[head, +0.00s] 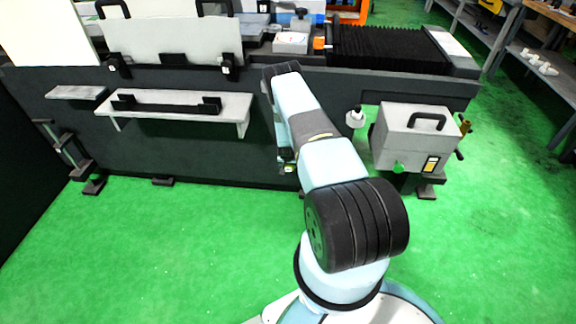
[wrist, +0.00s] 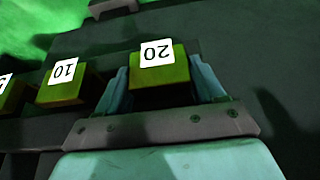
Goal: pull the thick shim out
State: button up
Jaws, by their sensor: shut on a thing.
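A yellow-green shim block with a white label reading 20 (wrist: 168,70) sits between the two light blue fingers of my gripper (wrist: 160,78) in the wrist view. The gripper is shut on this block. A similar block labelled 10 (wrist: 62,86) stands to its left, apart from the fingers. Part of another labelled block (wrist: 8,92) shows at the left edge, its number cut off. In the head view my arm hides the shims, and the gripper cannot be made out clearly low against the machine's dark front.
The dark machine base (head: 215,165) runs across the head view. A pale shelf with a black bar (head: 180,112) juts out left of my arm. A grey box with a handle (head: 405,130) stands to the right. The green floor in front is clear.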

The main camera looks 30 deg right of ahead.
jog(key=shift+a, duration=0.15)
jog(key=c, duration=0.3)
jog(key=shift+s+a, duration=0.8)
jog(key=shift+s, duration=0.3)
jog(key=shift+s+a, duration=0.75)
jog(key=shift+s, duration=0.35)
jog(key=o, duration=1.4)
jog(key=shift+o, duration=0.2)
jog(key=shift+d, duration=0.1)
jog(key=v, duration=1.3)
jog(key=shift+s+r, duration=0.2)
jog(key=shift+r, duration=0.05)
